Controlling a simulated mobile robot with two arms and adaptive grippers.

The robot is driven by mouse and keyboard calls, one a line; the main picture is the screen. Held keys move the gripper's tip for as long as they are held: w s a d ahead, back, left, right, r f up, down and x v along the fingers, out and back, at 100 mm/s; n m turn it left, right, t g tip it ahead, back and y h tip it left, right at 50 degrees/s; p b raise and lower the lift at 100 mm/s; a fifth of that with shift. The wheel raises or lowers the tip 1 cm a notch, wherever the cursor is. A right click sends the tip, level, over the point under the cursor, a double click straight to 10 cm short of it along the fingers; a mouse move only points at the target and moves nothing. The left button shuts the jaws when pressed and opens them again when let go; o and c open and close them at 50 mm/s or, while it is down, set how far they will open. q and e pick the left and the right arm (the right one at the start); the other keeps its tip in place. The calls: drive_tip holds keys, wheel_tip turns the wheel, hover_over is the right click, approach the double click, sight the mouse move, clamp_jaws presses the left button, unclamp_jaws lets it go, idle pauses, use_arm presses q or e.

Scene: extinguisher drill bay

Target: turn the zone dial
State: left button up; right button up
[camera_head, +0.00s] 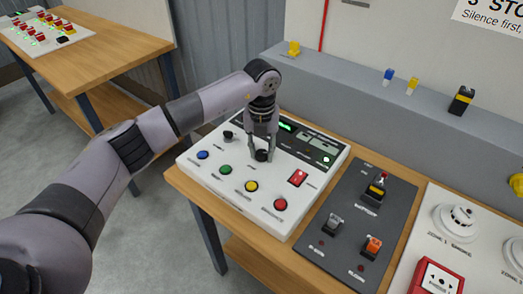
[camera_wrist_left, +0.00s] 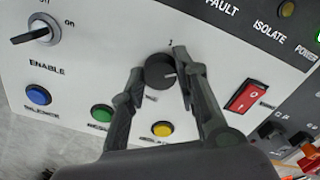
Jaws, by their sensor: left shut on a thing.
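The zone dial is a round black knob (camera_head: 262,155) on the white control panel (camera_head: 225,193). In the left wrist view the fingers (camera_wrist_left: 158,80) reach up from below around the knob. Only a little of the lettering around the dial is readable. My right gripper is not in view.
The panel carries a key switch (camera_wrist_left: 42,30), blue (camera_head: 202,155), green (camera_head: 226,169), yellow (camera_head: 251,186) and red (camera_head: 280,204) buttons, and a red rocker switch (camera_head: 298,178). A dark switch plate (camera_head: 345,222) lies to the right. A grey ledge (camera_head: 350,92) runs behind.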

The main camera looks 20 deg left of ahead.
sight(262, 153)
use_arm(q)
drive_tip(key=n, duration=0.5)
drive_tip(key=shift+n, duration=0.3)
drive_tip(key=n, duration=0.5)
drive_tip(key=shift+n, duration=0.4)
drive_tip(key=o, duration=1.2)
drive_tip(key=shift+c, duration=0.2)
wheel_tip(262, 153, up, 12)
